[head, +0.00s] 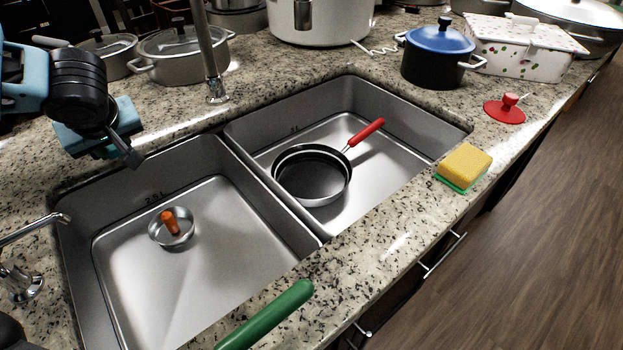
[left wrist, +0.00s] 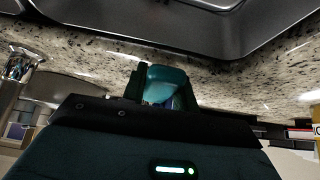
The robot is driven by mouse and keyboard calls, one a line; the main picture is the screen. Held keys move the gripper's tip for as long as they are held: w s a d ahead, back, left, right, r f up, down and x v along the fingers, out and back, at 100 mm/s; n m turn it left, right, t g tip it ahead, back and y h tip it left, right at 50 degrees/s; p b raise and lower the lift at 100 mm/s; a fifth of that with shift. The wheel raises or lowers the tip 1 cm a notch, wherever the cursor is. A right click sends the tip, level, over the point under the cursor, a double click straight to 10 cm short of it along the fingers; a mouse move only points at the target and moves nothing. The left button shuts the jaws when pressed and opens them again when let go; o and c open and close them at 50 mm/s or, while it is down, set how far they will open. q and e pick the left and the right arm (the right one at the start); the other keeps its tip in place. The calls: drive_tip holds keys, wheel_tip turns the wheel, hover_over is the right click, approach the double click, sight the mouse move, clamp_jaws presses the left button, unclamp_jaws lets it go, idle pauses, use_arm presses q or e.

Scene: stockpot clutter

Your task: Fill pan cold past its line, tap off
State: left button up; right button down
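A dark round pan (head: 311,176) with a red handle (head: 366,131) lies upright on the floor of the right sink basin (head: 405,125). No water shows in it, and I cannot make out a fill line. A metal tap column (head: 212,60) rises behind the basins; its upper part is out of frame. No stream shows. A second, small metal spout (head: 35,229) stands at the left edge. My left gripper (head: 128,151) hangs over the counter behind the left basin, apart from the pan; its finger gap is unclear. It also shows in the left wrist view (left wrist: 166,88). My right gripper is not seen.
A small metal lid-like piece (head: 171,236) with an orange knob lies in the left basin. A yellow-green sponge (head: 464,165) and red lid (head: 504,109) sit right. Pots, including a blue-lidded one (head: 437,65), line the back. A green handle (head: 268,315) crosses the front edge.

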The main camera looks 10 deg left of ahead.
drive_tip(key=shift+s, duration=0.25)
use_arm(q)
drive_tip(key=shift+r, duration=0.1)
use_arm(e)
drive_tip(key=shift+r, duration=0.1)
use_arm(q)
drive_tip(key=shift+r+p, duration=0.15)
drive_tip(key=shift+p, duration=0.15)
drive_tip(key=shift+r+g+h+p, duration=0.4)
drive_tip(key=shift+r+h+p, duration=0.1)
drive_tip(key=shift+p, duration=0.3)
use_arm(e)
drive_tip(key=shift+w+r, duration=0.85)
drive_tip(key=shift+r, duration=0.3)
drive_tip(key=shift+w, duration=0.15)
use_arm(q)
drive_tip(key=shift+f, duration=0.1)
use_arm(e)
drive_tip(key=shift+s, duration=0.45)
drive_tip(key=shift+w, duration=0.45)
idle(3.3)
